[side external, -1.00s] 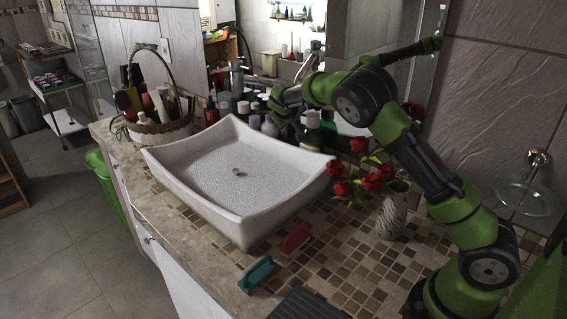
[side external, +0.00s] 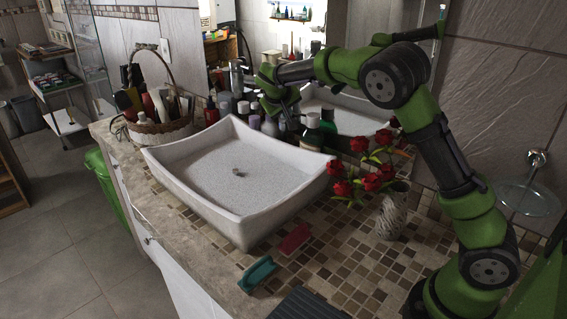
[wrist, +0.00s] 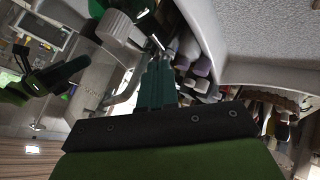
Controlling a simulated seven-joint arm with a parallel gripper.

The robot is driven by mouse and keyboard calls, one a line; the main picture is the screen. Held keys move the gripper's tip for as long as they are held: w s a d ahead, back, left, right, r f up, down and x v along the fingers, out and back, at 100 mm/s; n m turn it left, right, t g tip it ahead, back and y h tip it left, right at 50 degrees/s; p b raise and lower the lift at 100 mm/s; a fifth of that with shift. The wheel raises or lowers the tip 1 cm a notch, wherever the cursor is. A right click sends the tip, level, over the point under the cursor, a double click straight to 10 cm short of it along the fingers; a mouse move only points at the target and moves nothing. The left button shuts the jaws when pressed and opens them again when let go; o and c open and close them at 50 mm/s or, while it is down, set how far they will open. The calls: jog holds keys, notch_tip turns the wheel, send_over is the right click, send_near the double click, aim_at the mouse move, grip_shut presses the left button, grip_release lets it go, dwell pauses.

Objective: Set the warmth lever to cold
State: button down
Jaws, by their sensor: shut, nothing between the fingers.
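My gripper (side external: 278,100) is behind the back rim of the white sink (side external: 190,150), above the bottles. In the wrist view its teal fingers (wrist: 157,82) are together with nothing between them. A grey metallic upright piece, likely the tap (side external: 237,77), stands behind the sink to the left of my gripper in the side view. I cannot make out the warmth lever or its setting clearly. In the wrist view a curved grey pipe shows just left of the fingers; I cannot tell if it is the tap or its reflection.
Several bottles (side external: 313,130) crowd the counter behind the sink, close to my gripper. A vase (side external: 391,212) with red roses stands right of the sink. A basket (side external: 160,132) of toiletries is at left. A mirror is behind.

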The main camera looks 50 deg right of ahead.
jog(key=shift+g+y, duration=0.3)
jog(key=shift+y, duration=0.3)
jog(key=x, duration=0.6)
jog(key=w+x, duration=0.1)
jog(key=x, duration=0.3)
jog(key=shift+a, duration=0.15)
jog(key=shift+d+r, duration=0.15)
jog(key=shift+d, duration=0.25)
